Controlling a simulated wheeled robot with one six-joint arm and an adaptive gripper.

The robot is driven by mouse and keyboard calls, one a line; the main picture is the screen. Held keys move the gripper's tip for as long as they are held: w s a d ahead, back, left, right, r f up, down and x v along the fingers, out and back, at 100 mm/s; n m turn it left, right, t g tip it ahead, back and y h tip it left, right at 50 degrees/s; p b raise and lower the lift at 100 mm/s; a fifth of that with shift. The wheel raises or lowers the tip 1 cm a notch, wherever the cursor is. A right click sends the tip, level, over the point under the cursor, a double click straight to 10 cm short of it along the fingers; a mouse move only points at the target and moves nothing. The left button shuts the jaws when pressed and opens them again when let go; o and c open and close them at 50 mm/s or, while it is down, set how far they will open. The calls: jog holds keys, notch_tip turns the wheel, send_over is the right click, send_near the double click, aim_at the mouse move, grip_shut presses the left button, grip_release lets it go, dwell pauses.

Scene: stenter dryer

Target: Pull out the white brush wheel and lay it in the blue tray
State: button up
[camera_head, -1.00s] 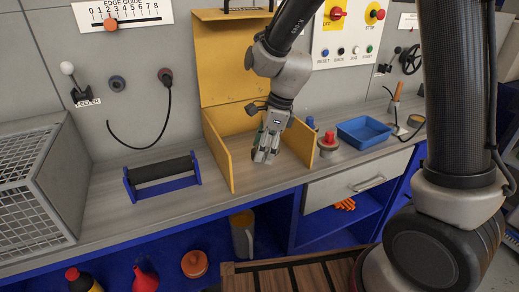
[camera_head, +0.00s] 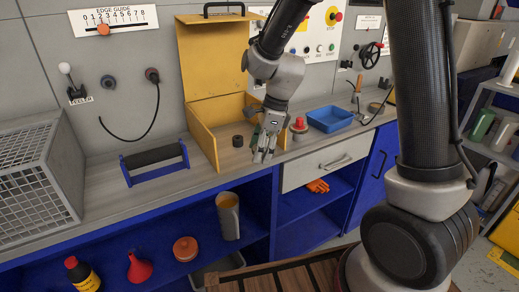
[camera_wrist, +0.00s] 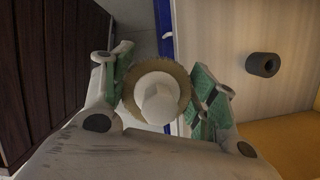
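My gripper (camera_head: 264,153) is at the front edge of the yellow open housing (camera_head: 205,60), pointing down. In the wrist view, the white brush wheel (camera_wrist: 156,96), with a white hub and a tan bristle ring, sits between the green finger pads of my gripper (camera_wrist: 160,92). The fingers look closed on it from both sides. In the head view I cannot make out the wheel at the fingers. The empty blue tray (camera_head: 330,120) lies on the bench to the right of my gripper.
A dark short cylinder (camera_head: 238,141) stands inside the housing; it also shows in the wrist view (camera_wrist: 262,64). A red-topped round part (camera_head: 299,127) stands between my gripper and the tray. A blue-framed roller (camera_head: 154,162) and a grey mesh cage (camera_head: 38,180) are to the left.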

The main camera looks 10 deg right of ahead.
jog(key=c, duration=0.6)
jog(key=shift+r, duration=0.9)
